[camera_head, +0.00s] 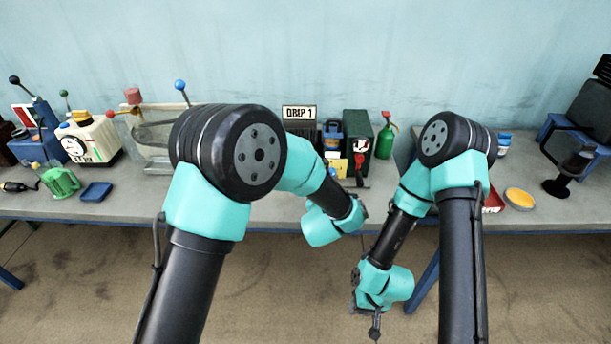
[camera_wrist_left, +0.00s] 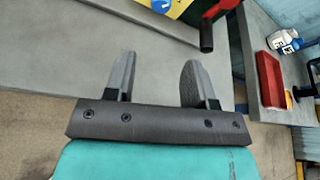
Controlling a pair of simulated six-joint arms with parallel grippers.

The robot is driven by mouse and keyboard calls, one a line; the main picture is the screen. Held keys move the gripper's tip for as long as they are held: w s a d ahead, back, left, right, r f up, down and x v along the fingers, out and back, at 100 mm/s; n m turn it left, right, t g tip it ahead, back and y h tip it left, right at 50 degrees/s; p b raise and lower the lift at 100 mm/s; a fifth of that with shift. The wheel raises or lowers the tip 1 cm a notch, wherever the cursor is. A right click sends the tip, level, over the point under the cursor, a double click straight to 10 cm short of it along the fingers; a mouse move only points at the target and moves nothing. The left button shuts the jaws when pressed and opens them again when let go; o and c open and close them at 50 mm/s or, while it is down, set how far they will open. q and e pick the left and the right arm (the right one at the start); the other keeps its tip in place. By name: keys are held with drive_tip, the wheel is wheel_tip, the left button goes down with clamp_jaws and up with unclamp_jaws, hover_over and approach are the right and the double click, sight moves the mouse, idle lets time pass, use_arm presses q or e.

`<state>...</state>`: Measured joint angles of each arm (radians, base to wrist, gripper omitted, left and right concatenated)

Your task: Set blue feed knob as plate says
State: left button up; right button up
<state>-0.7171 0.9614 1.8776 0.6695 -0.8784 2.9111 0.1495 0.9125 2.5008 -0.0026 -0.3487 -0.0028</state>
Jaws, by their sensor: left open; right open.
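A blue ball knob (camera_head: 180,86) tops a thin rod at the clear-walled tank (camera_head: 150,135), left of centre in the head view. My left arm partly covers the tank. A plate reading "DRIP 1" (camera_head: 299,112) stands at the back of the bench. My left gripper (camera_wrist_left: 158,66) is open and empty in the left wrist view, over the grey bench top; its fingers are hard to make out in the head view. It is well to the right of the blue knob. My right gripper (camera_head: 375,328) hangs below the bench's front edge, small and away from everything.
A red lever with a black grip (camera_wrist_left: 207,32) is near my left gripper. A green box (camera_head: 357,125) and green bottle (camera_head: 385,140) stand behind. A white can (camera_head: 90,138), green jug (camera_head: 60,180) and blue tray (camera_head: 96,191) are left; a yellow dish (camera_head: 520,198) is right.

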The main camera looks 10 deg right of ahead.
use_arm(q)
drive_tip(key=shift+f, duration=0.1)
idle(0.4)
drive_tip(key=x, duration=1.7)
drive_tip(key=shift+w+d, duration=0.15)
drive_tip(key=c, duration=0.6)
drive_tip(key=shift+c, duration=0.2)
